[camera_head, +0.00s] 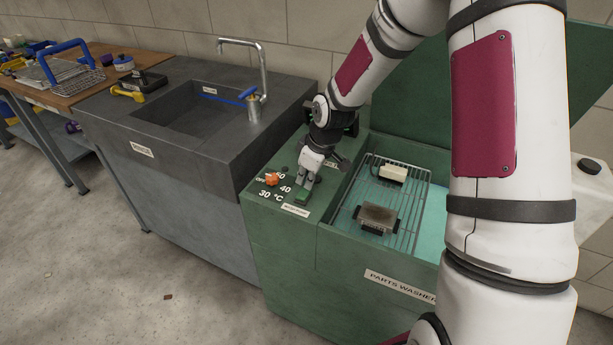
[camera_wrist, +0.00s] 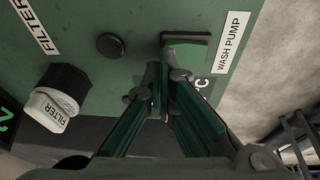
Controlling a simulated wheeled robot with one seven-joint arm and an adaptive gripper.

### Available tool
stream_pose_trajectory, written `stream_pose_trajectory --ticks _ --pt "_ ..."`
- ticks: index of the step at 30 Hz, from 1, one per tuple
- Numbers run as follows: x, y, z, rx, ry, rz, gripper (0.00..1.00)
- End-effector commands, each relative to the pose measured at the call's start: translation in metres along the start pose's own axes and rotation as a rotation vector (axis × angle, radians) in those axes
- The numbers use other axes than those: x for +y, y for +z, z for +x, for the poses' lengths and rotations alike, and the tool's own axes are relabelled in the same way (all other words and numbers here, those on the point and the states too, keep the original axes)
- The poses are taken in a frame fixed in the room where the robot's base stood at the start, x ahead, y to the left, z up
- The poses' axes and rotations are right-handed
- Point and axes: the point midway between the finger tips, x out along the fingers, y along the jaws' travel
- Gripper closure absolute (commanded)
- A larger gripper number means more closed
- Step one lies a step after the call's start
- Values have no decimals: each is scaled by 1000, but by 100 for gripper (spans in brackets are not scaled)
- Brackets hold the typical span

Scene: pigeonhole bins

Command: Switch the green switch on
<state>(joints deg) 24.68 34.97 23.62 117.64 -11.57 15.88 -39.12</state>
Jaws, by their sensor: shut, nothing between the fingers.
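The green switch (camera_wrist: 190,40) is a rocker in a dark frame next to the WASH PUMP label, at the upper middle of the wrist view. In the head view the switch (camera_head: 302,198) is on the green parts washer's top panel, partly hidden by my gripper. My gripper (camera_head: 305,183) points down at the panel there. In the wrist view the shut, empty fingertips (camera_wrist: 168,72) are at the left lower edge of the switch. I cannot tell whether they touch it, or whether it is on or off.
An orange temperature knob (camera_head: 272,180) is left of my gripper. The washer's open basin with a wire rack (camera_head: 410,195) is to the right. The wrist view shows a round black button (camera_wrist: 110,45) and a FILTER knob (camera_wrist: 58,100). A dark sink (camera_head: 205,112) stands left.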

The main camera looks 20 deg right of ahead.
Motion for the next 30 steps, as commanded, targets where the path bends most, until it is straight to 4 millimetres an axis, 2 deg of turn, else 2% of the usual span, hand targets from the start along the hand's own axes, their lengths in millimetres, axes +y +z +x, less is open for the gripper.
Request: stream_pose_trajectory --ticks 3,11,22,30 --pt "2 2 2 -2 -53 19 100" --pt "2 2 3 -3 -47 14 100" --pt "-11 0 -3 -3 -47 14 100" --pt "-13 0 -3 -3 -46 15 100"
